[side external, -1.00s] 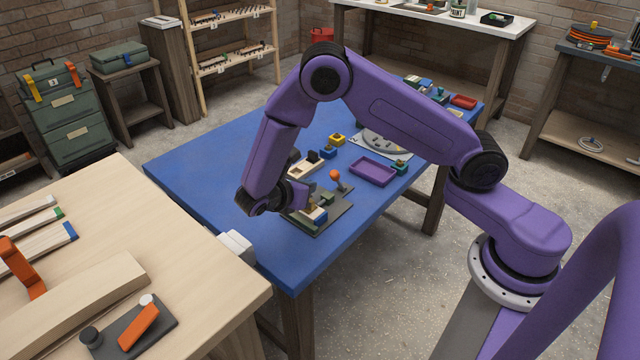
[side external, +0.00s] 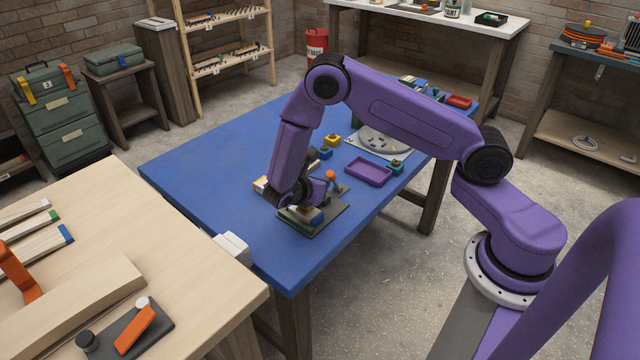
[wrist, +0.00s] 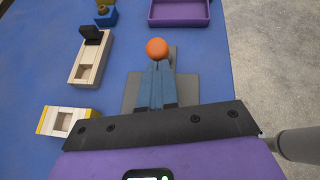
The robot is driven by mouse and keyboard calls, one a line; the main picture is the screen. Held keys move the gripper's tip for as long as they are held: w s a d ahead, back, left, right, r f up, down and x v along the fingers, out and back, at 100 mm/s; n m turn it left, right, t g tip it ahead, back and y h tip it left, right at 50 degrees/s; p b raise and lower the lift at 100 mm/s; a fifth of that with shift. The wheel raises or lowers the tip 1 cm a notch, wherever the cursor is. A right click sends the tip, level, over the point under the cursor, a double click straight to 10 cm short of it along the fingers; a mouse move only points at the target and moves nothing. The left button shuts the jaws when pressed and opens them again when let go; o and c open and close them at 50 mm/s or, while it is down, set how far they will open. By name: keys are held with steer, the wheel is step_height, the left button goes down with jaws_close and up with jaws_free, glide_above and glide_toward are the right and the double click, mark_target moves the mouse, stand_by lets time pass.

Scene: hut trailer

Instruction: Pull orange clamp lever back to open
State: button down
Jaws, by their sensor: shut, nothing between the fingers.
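The clamp's orange ball knob (side external: 330,175) tops its lever on a dark grey base plate (side external: 330,218) on the blue table. In the wrist view the knob (wrist: 157,48) sits just beyond the fingertips. My gripper (wrist: 157,66) is shut and empty, its blue-grey fingers side by side over the grey plate (wrist: 130,92) and pointing at the knob. I cannot tell whether they touch it. The lever's shaft is hidden behind the fingers in the wrist view. In the side view my wrist hides much of the clamp and the fingertips.
A purple tray (side external: 368,171) lies behind and right of the clamp. A wooden block with a dark piece (wrist: 90,58) and a yellow-striped one (wrist: 60,120) lie left of the plate. The blue table's left side is clear.

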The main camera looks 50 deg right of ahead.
steer(key=shift+d+r+y, duration=0.3)
steer(key=shift+y, duration=0.1)
steer(key=shift+d+r+y, duration=0.5)
steer(key=shift+d+y, duration=0.05)
steer(key=shift+y, duration=0.05)
steer(key=d+r+y, duration=0.1)
steer(key=d+y, duration=0.4)
steer(key=d, duration=0.4)
steer(key=shift+r+m, duration=0.3)
steer(key=shift+r, duration=0.05)
stand_by(0.5)
